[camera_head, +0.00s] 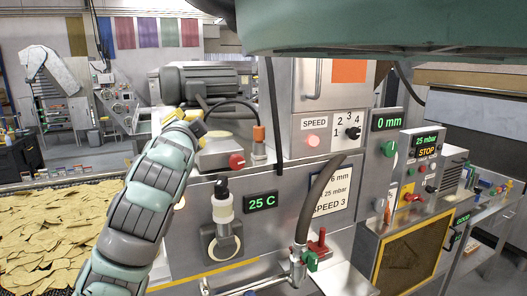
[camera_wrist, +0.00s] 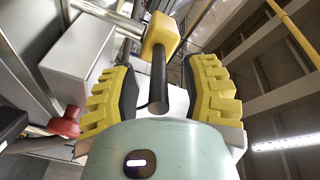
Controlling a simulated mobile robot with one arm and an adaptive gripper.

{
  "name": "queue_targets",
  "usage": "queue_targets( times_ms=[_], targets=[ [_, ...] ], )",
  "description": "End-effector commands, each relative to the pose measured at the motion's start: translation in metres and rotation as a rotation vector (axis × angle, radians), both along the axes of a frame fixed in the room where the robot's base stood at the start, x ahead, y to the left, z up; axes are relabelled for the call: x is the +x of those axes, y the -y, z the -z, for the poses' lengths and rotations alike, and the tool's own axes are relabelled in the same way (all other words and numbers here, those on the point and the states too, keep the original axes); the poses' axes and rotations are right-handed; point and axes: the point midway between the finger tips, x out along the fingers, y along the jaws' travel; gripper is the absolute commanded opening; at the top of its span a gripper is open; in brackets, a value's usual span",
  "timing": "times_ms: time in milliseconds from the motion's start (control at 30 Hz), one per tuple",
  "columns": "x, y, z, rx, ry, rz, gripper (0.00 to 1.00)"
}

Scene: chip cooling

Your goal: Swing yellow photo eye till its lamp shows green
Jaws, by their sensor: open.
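The yellow photo eye (camera_wrist: 160,36) shows in the wrist view as a yellow block on a metal rod, with a dark cylindrical barrel (camera_wrist: 158,82) pointing back towards my gripper. My gripper (camera_wrist: 162,72) has its two yellow, dark-padded fingers spread on either side of the barrel, with visible gaps. No lit lamp on the photo eye can be made out. In the head view my gripper (camera_head: 183,117) is beside the grey motor, above the steel cabinet; my arm and gripper largely hide the photo eye there.
A red knob (camera_head: 237,160) on a grey box is close to my gripper; it also shows in the wrist view (camera_wrist: 66,122). The grey motor (camera_head: 207,82) stands behind. A black hose (camera_head: 322,196) rises at the cabinet front. Chips (camera_head: 50,232) cover the left conveyor.

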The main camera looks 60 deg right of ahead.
Motion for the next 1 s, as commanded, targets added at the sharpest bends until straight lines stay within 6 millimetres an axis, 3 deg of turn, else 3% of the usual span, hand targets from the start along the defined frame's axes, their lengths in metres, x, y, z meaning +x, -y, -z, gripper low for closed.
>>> queue_targets(
  times_ms=[533,567,1000],
  targets=[
    [0.0067,0.0095,0.0009,0.002,0.001,0.002,0.46],
    [0.0068,0.0094,0.001,0.002,0.001,0.002,0.5],
    [0.0072,0.009,0.0009,0.001,0.001,0.001,0.04]
  ],
)
